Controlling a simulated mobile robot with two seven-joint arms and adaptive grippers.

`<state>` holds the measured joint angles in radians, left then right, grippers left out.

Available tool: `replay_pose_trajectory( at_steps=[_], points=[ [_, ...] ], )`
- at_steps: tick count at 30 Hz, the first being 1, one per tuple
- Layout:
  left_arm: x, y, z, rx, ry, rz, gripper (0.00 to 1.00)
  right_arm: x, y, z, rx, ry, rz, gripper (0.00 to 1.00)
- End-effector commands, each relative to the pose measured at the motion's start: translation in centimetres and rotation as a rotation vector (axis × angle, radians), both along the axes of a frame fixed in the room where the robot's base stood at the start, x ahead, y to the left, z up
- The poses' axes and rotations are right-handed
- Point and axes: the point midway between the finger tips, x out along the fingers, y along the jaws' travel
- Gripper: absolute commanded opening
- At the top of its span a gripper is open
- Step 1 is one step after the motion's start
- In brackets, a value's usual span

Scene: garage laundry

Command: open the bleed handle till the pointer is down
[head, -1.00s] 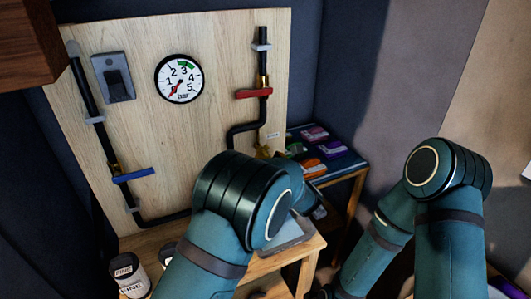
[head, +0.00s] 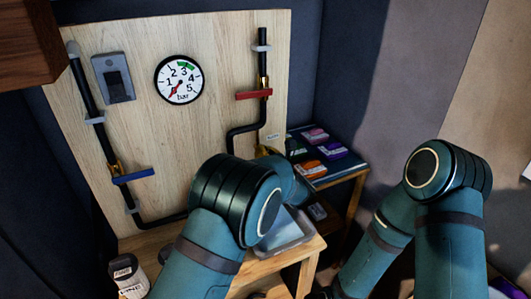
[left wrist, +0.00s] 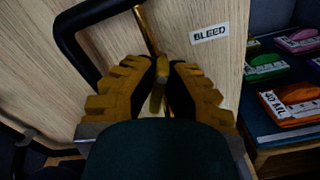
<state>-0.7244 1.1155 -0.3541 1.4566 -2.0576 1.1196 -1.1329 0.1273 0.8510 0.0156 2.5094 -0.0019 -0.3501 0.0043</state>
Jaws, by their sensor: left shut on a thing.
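The pressure gauge (head: 179,80) is round and white with a green band at upper right. Its red pointer points down and to the left, near the low end. In the left wrist view a thin brass bleed handle (left wrist: 157,98) stands between the fingers of my left gripper (left wrist: 167,78), under the BLEED label (left wrist: 209,33). The gripper is shut on it. A brass stem runs up from it. In the head view my left arm hides most of this spot. My right gripper is outside the frames.
A red lever (head: 254,95) and a blue lever (head: 134,176) sit on black pipes on the wooden board. A grey switch (head: 114,78) is at upper left. Coloured packs lie on a side shelf (head: 346,165).

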Motion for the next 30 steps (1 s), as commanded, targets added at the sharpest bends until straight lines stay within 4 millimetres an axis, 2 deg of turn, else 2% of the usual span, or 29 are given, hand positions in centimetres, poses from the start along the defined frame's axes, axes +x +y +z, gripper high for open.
replay_pose_trajectory(
  at_steps=[9, 20, 21, 22, 23, 30],
  points=[
    [0.0, 0.3, -0.1, -0.189, -0.080, 0.001, 0.00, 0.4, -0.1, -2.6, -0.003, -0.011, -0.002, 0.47],
    [0.0, 0.3, 0.2, -0.213, -0.089, 0.001, 0.00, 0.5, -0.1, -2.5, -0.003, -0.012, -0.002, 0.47],
    [0.0, 0.4, 0.2, -0.213, -0.089, 0.001, 0.26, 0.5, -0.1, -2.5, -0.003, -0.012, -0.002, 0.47],
    [0.0, 0.4, 0.2, -0.213, -0.089, 0.001, 0.37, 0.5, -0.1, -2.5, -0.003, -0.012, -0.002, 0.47],
    [0.0, 0.4, 0.1, -0.213, -0.089, 0.001, 0.41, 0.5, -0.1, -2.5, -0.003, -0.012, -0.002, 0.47],
    [0.0, 0.3, 0.1, -0.212, -0.088, 0.000, 0.41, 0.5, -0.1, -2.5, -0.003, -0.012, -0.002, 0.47]
  ],
)
